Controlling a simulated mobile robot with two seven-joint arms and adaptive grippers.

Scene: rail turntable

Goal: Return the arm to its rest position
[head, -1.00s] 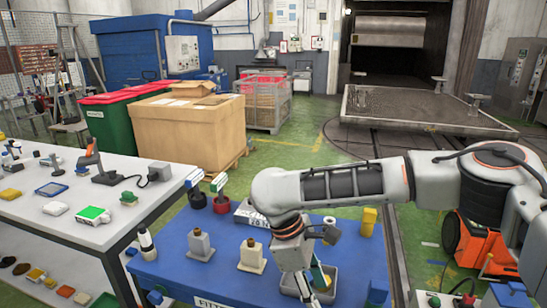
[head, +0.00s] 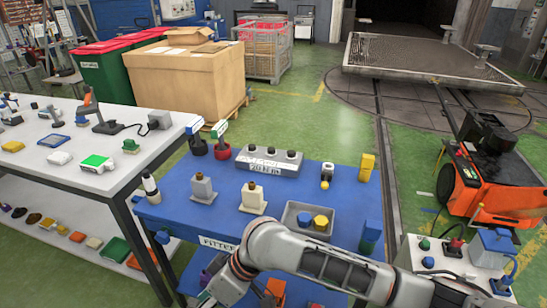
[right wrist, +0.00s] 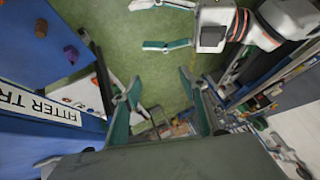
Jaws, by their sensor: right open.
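My right arm (head: 330,267) comes in from the right along the bottom of the head view, in front of the blue table (head: 228,222). Its gripper is cut off or hidden at the bottom edge there. In the right wrist view my right gripper (right wrist: 160,80) is open, with nothing between its teal fingers and green floor beyond. My left gripper (right wrist: 140,25) shows at the top of that view, with its two teal fingers spread apart and empty. The left arm is not in the head view.
On the blue table stand a grey tray (head: 292,228) with blue and yellow pieces, two bottle-like blocks, and a grey holder (head: 268,162). A white table (head: 70,185) is at the left. An orange cart (head: 465,196) stands right.

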